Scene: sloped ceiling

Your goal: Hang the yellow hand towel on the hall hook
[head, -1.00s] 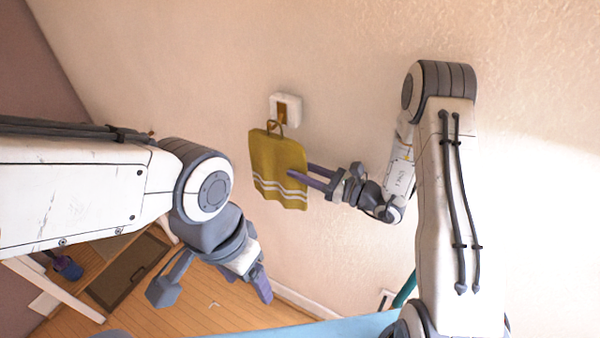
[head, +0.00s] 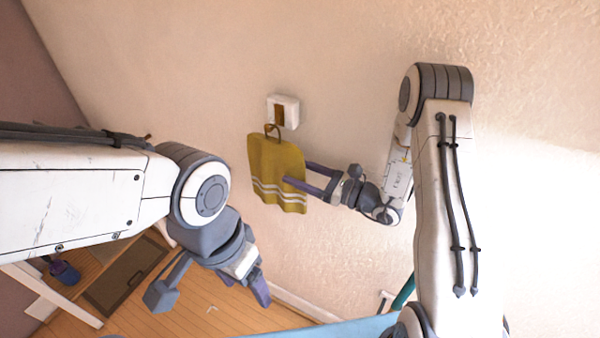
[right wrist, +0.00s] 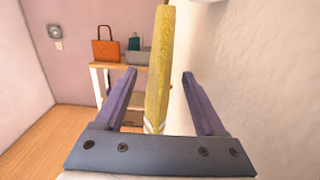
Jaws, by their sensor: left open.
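The yellow towel (head: 276,160) with white stripes hangs upright against the wall in the head view. Its brown loop (head: 272,129) meets the lower end of the brown hook on a white wall plate (head: 290,110); exactly how it sits there is too small to tell. My right gripper (head: 297,172) is open, with one finger on each side of the towel. In the right wrist view, the towel (right wrist: 159,60) shows edge-on between the spread fingers, with a gap on both sides. My left gripper (head: 210,289) is open and empty, lower left of the towel, well apart from it.
A wooden shelf unit with an orange bag (right wrist: 106,48) and a grey box (right wrist: 138,57) stands by the far wall in the right wrist view. The wall around the towel is bare. Wooden floor (head: 190,318) shows below.

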